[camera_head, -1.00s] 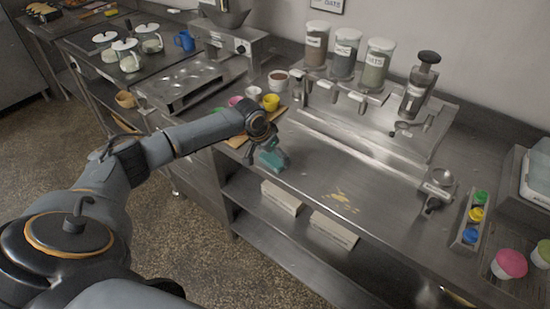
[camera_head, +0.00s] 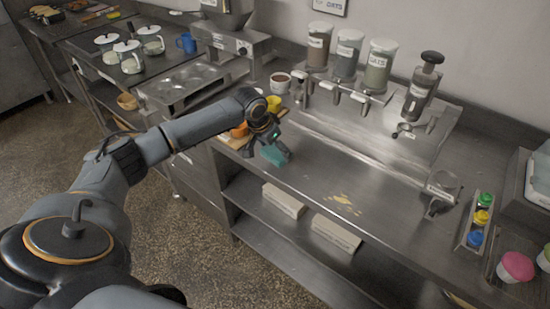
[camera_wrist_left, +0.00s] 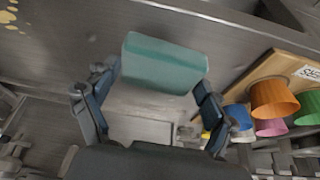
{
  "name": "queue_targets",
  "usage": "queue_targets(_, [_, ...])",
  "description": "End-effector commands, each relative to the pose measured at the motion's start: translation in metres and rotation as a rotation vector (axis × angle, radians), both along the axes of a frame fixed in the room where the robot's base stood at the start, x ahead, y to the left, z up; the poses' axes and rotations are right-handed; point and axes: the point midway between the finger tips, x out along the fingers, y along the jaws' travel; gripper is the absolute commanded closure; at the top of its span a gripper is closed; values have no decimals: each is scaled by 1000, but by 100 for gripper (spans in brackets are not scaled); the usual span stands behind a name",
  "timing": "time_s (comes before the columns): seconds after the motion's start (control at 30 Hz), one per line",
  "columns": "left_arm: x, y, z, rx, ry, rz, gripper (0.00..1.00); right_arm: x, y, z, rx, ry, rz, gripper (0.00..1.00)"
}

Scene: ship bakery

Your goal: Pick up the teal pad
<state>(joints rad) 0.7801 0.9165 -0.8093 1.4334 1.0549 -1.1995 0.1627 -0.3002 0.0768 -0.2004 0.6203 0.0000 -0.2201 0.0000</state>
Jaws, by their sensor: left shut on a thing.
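The teal pad (camera_head: 275,154) is a small block at the front edge of the steel counter, left of the middle in the head view. My left gripper (camera_head: 268,143) is directly above it and shut on it. In the left wrist view the teal pad (camera_wrist_left: 163,64) sits between the two fingers (camera_wrist_left: 155,90), with its broad face showing. I cannot tell whether it is touching the counter. My right gripper is not in view.
A wooden board (camera_wrist_left: 282,68) with coloured cups, including an orange cup (camera_wrist_left: 272,98), is close beside the gripper. A yellow spill (camera_head: 342,199) lies on the counter to the right. Dispensers (camera_head: 348,55) stand behind. The counter's front middle is otherwise clear.

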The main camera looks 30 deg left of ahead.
Motion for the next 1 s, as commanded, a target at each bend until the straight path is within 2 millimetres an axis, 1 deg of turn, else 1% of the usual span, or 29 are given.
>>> queue_targets(0.07, [-12, 2, 12, 4, -2, -2, 38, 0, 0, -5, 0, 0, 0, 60])
queue_targets(0.27, [-53, 3, 59, 7, -3, -2, 38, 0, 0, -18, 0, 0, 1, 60])
queue_targets(0.3, [-65, 4, 61, 8, 1, -2, 38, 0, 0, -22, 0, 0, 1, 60])
queue_targets(0.4, [-90, 5, 72, 8, 1, -1, 38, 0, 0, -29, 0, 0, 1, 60])
queue_targets(0.53, [-115, 4, 84, 8, 2, -1, 38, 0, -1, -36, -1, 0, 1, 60])
queue_targets(0.6, [-125, 4, 89, 6, 1, 0, 38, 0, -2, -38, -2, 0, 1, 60])
queue_targets(0.73, [-135, 4, 95, 3, 0, 0, 38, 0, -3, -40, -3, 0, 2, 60])
queue_targets(1.0, [-140, 3, 99, 0, 0, -1, 38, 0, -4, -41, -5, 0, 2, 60])
